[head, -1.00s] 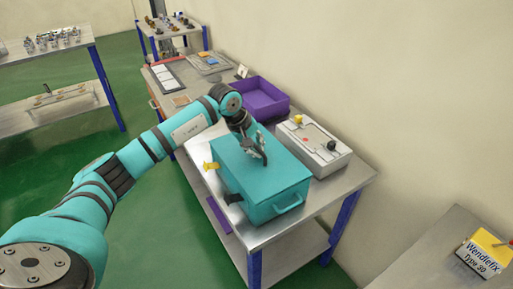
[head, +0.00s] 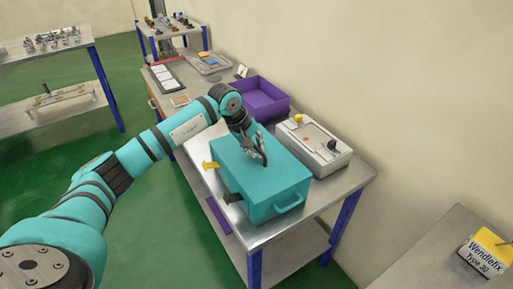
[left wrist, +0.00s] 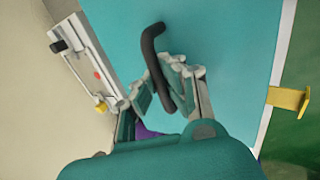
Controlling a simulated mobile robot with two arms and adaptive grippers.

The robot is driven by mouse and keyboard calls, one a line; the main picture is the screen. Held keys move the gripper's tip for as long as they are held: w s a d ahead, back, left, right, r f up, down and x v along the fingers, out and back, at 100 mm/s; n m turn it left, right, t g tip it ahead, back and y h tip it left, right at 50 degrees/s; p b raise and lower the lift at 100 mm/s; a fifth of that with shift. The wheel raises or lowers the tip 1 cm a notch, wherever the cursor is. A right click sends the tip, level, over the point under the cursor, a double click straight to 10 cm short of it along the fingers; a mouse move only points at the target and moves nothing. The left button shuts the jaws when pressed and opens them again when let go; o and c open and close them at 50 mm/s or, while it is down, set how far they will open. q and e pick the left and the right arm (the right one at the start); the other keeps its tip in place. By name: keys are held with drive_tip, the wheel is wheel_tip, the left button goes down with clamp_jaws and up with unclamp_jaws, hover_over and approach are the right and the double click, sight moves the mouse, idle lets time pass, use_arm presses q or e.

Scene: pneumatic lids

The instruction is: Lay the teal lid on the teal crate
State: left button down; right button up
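The teal crate (head: 264,210) stands near the front end of the metal table, with a handle on its front side. The teal lid (head: 232,157) covers its top and looks flat, with no clear gap visible. The lid also fills the middle of the left wrist view (left wrist: 225,40). A black bar handle (left wrist: 153,42) stands on the lid. My left gripper (head: 260,157) is over the lid, its fingers (left wrist: 162,77) close in on both sides of the handle and seemingly shut on it. My right gripper is not in view.
A grey box (head: 327,160) with knobs stands right of the crate, close to it. A purple tray (head: 262,97) lies behind. A yellow clamp (head: 211,165) and a black one (head: 232,198) stick out at the crate's left side. A wall runs along the right.

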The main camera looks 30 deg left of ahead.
use_arm(q)
drive_tip(key=shift+f, duration=0.1)
drive_tip(key=c, duration=1.4)
unclamp_jaws()
drive_tip(key=p+v, duration=0.3)
drive_tip(key=v, duration=0.4)
